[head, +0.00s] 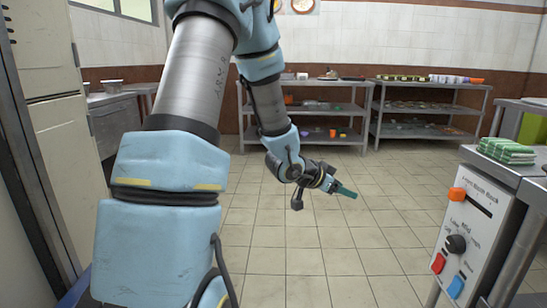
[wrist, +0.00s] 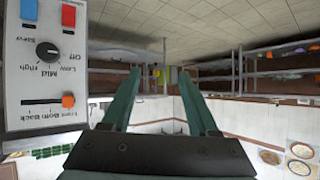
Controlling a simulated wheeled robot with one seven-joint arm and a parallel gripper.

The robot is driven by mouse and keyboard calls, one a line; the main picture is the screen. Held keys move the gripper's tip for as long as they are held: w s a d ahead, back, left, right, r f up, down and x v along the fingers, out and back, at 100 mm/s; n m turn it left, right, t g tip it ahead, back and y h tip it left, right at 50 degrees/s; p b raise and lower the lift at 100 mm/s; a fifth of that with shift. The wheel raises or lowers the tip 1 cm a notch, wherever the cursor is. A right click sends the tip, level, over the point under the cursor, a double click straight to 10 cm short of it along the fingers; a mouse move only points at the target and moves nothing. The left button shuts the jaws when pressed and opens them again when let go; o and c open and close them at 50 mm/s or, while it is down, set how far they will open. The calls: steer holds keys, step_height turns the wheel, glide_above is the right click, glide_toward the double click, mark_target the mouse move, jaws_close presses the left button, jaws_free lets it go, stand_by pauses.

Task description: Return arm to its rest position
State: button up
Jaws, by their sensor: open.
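My gripper (head: 346,191) is out in front of my arm in the head view, over the open tiled floor and apart from everything around it. Its teal fingers point to the right and slightly down. In the wrist view my gripper (wrist: 160,71) shows two teal fingers spread apart, with nothing between them. My arm is bent, with its blue and silver links filling the left of the head view. The wrist view is upside down.
A control panel (head: 469,237) with a black knob, orange switch, and red and blue buttons stands at right. A green cloth stack (head: 506,151) lies on the counter above it. Shelves (head: 427,110) line the back. A tall pale cabinet (head: 66,145) is at left. The middle floor is clear.

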steer(key=a+n+t+y, duration=0.1)
steer(key=a+n+y, duration=0.4)
steer(key=a, duration=0.8)
steer(key=s+a+n+g+y, duration=0.5)
steer(key=s+a+n, duration=0.1)
steer(key=s+a, duration=0.8)
step_height(320, 180, up, 28)
steer(key=s+p, duration=0.1)
steer(key=p, duration=2.7)
steer(key=shift+r+n+p, duration=0.25)
steer(key=shift+n+p, duration=0.05)
steer(key=shift+p, duration=0.1)
steer(key=shift+s+d+f, duration=0.1)
